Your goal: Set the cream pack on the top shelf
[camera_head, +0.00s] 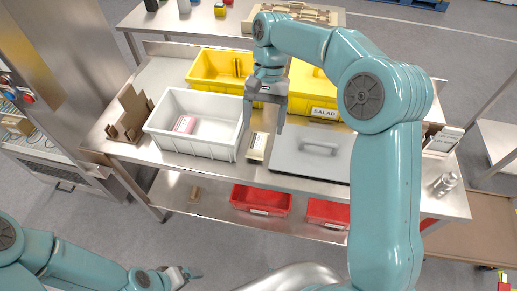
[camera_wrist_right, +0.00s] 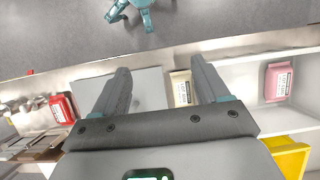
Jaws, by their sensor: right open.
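The cream pack (camera_head: 257,147) lies on the steel table between the white bin and a grey lidded container. It also shows in the right wrist view (camera_wrist_right: 181,88), with a dark printed label. My right gripper (camera_head: 264,123) is open above the pack, pointing down. In the right wrist view its fingers (camera_wrist_right: 160,65) are spread, and the pack shows between them, nearer one finger. I see no contact. My left gripper (camera_head: 184,273) is low at the front left, away from the table; its jaws are too small to read. I cannot tell which surface is the top shelf.
The white bin (camera_head: 160,137) holds a pink pack (camera_head: 185,124). The grey lidded container (camera_head: 290,165) stands right of the cream pack. Yellow bins (camera_head: 205,68) are behind. Red bins (camera_head: 261,199) sit on the lower shelf. A brown cardboard holder (camera_head: 130,118) stands at the left.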

